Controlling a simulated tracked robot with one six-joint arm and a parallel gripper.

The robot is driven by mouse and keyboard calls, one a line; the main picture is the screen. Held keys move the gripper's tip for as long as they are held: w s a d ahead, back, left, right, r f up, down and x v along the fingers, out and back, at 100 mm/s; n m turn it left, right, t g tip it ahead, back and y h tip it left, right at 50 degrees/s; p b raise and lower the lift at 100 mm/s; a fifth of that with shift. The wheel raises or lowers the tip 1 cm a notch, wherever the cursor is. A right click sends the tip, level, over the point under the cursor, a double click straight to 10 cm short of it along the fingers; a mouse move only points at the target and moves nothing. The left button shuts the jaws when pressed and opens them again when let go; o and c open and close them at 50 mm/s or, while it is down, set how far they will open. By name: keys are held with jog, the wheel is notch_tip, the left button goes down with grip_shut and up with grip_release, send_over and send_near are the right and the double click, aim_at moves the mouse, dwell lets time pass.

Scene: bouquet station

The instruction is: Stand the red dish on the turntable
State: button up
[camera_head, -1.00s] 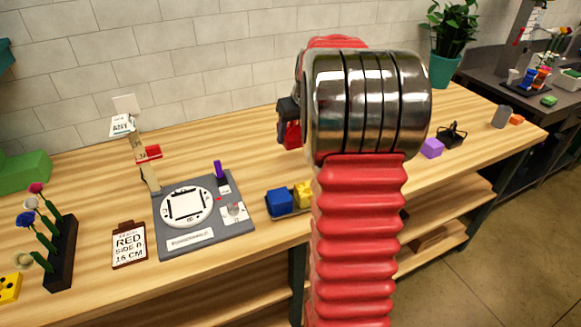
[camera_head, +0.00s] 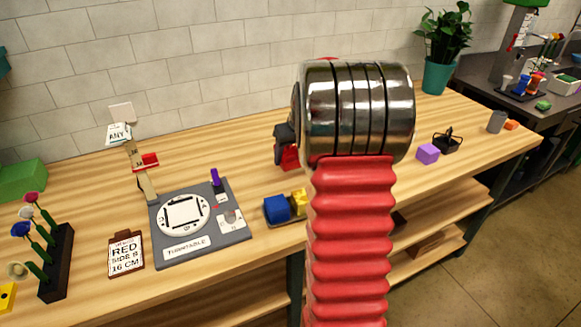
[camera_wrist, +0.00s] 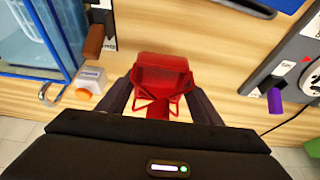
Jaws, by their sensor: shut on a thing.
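My gripper (camera_wrist: 158,105) is shut on the red dish (camera_wrist: 160,72), a translucent red piece with thin red legs or struts, in the middle of the wrist view. In the head view the red dish (camera_head: 288,157) shows partly beside my arm, under the dark gripper (camera_head: 283,140); the arm hides much of it. The turntable (camera_head: 183,215) is a white disc on a grey base with a "TURNTABLE" label, left of my gripper. Black line marks show on the disc. The grey base edge (camera_wrist: 300,62) also shows at the right of the wrist view.
Blue (camera_head: 277,207) and yellow blocks sit right of the base. A sign (camera_head: 126,253) reads "RED SIDE B 16 CM". A flower rack (camera_head: 57,262) stands left. A signpost (camera_head: 140,170) stands behind.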

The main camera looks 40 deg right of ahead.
jog(key=shift+f, duration=2.3)
jog(key=shift+f, duration=0.1)
jog(key=o, duration=1.7)
jog(key=shift+c, duration=0.2)
jog(key=v, duration=1.2)
